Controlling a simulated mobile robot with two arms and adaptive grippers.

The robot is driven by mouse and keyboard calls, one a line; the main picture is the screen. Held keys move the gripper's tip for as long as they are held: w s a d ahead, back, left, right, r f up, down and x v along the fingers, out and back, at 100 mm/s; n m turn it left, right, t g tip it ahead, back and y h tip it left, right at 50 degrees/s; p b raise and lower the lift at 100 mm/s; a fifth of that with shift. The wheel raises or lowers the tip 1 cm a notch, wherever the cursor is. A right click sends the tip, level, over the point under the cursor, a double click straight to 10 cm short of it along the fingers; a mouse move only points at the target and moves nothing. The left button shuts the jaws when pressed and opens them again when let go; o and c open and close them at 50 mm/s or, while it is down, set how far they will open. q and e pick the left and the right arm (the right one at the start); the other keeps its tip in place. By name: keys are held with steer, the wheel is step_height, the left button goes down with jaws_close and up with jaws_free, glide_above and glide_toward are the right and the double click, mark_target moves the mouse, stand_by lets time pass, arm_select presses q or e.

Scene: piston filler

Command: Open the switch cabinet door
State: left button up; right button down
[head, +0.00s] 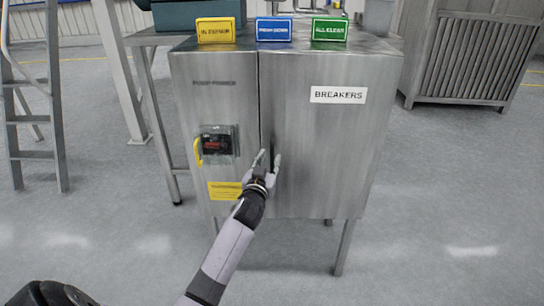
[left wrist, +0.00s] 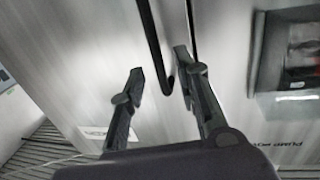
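The grey metal switch cabinet (head: 215,100) stands in the middle of the head view. Its right door (head: 325,150) bears a BREAKERS label and looks shut along the seam. A dark bar handle (left wrist: 152,45) runs down the door near the seam in the left wrist view. My left gripper (head: 269,158) is at the handle in the head view. In the left wrist view its fingers (left wrist: 158,72) are apart, and the handle's end shows between them. I cannot tell whether either finger touches it. My right gripper is not in view.
A breaker switch with a yellow lever (head: 215,145) is on the cabinet's left panel. Yellow (head: 215,30), blue (head: 274,29) and green (head: 329,30) signs stand on top. A ladder (head: 35,110) is at left, a slatted metal unit (head: 470,60) at right. Floor in front is clear.

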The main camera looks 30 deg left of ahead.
mark_target(272, 154)
arm_select(q)
steer(key=shift+x, duration=1.9)
jaws_close()
